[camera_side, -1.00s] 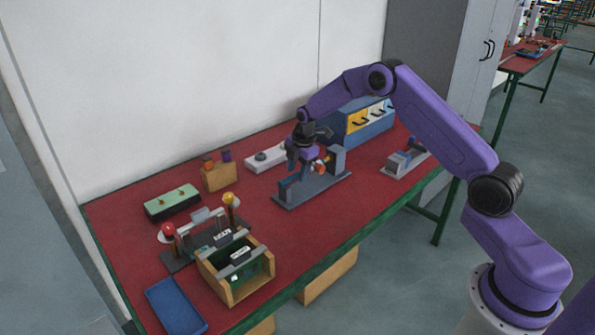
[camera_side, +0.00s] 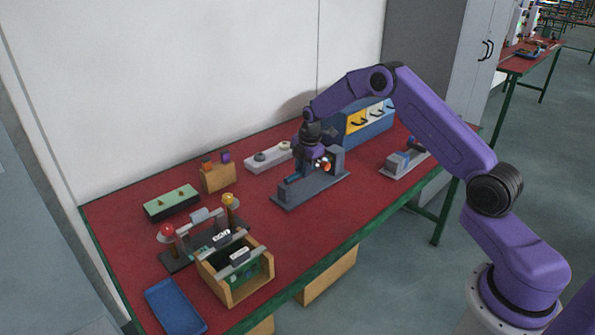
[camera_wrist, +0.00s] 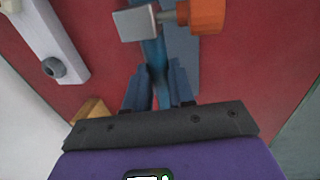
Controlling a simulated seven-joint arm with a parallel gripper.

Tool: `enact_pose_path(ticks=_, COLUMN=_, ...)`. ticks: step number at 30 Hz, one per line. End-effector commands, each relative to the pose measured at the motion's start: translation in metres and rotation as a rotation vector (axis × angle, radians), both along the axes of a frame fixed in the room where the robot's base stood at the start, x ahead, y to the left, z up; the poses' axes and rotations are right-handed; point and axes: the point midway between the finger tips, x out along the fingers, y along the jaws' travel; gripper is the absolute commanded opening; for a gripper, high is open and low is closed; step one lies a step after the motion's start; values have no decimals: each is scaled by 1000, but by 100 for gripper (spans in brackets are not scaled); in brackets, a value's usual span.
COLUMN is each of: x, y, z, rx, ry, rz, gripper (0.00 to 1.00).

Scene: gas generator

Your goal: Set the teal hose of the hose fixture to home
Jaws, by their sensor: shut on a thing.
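The hose fixture (camera_side: 311,191) is a grey base with an upright plate at its right end, standing mid-table. Its teal hose (camera_wrist: 154,55) runs up the wrist view between my fingers. In the side view a short teal part (camera_side: 292,178) shows left of my gripper, low over the base. My gripper (camera_wrist: 157,88) is shut on the teal hose; in the side view it (camera_side: 309,172) is low over the fixture and hides much of the hose. A grey block (camera_wrist: 135,23) and an orange knob (camera_wrist: 206,14) sit at the top of the wrist view.
A white bar with round knobs (camera_side: 268,157) and a blue box with a yellow panel (camera_side: 367,128) stand behind. A grey fixture (camera_side: 404,160) is to the right. A wooden block (camera_side: 217,179) and open wooden box (camera_side: 236,285) are left. Red tabletop in front is clear.

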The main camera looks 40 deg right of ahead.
Motion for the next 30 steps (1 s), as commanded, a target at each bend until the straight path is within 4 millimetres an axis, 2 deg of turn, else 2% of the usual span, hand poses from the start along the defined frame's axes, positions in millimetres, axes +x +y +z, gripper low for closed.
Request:
enact_pose_path(ticks=1, x=0, y=-5, z=0, rx=-2, ry=0, rz=-4, gripper=0)
enact_pose_path(ticks=7, x=0, y=-7, z=0, rx=-4, ry=-1, rz=-4, gripper=0)
enact_pose_path(ticks=8, x=0, y=-7, z=0, rx=-4, ry=-1, rz=-4, gripper=30)
enact_pose_path(ticks=9, x=0, y=-8, z=0, rx=-4, ry=-1, rz=-5, gripper=43)
enact_pose_path(ticks=10, x=0, y=-7, z=0, rx=-4, ry=-1, rz=-5, gripper=50)
enact_pose_path(ticks=18, x=0, y=-5, z=0, rx=-3, ry=-1, rz=-3, gripper=50)
enact_pose_path(ticks=22, x=-1, y=-4, z=7, rx=-3, ry=-3, rz=-2, gripper=50)
enact_pose_path(ticks=26, x=-4, y=-4, z=23, rx=-3, ry=-4, rz=-2, gripper=50)
enact_pose_path(ticks=30, x=-9, y=-4, z=51, rx=-3, ry=-5, rz=-2, gripper=50)
